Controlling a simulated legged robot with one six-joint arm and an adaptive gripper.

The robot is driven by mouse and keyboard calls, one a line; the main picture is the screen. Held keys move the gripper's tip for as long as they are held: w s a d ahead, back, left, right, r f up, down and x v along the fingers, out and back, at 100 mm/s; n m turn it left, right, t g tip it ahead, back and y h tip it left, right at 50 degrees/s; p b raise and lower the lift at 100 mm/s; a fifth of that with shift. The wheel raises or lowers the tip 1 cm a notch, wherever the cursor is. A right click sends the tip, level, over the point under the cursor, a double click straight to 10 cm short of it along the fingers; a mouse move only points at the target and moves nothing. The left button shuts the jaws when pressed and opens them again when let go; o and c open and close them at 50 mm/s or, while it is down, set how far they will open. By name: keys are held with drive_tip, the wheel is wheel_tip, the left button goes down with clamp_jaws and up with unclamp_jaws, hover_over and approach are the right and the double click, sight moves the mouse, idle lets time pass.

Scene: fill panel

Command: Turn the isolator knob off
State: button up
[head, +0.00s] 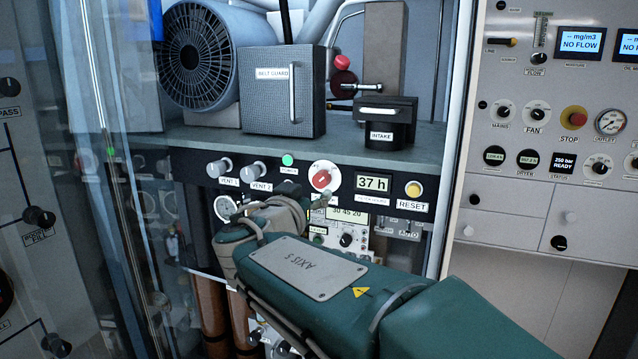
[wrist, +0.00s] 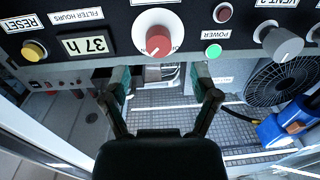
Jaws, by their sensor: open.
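The isolator knob is a red knob (head: 322,179) on a round white plate, set in the black control strip. In the wrist view, which is upside down, the red knob (wrist: 158,41) is at the top centre. My gripper (wrist: 160,82) is open and empty, its two fingers spread wide below the knob in that picture. The knob is not between the fingertips, and I see no contact. In the head view my green arm reaches up to the strip and hides most of the gripper.
The strip also carries a green power light (head: 288,160), vent knobs (head: 254,171), a 37 h display (head: 373,183) and a yellow reset button (head: 414,189). A belt guard (head: 290,100) and an intake box (head: 385,120) stand above. A glass door (head: 110,150) is at left.

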sight(319, 183)
drive_tip(key=x, duration=0.6)
drive_tip(key=shift+w, duration=0.15)
clamp_jaws()
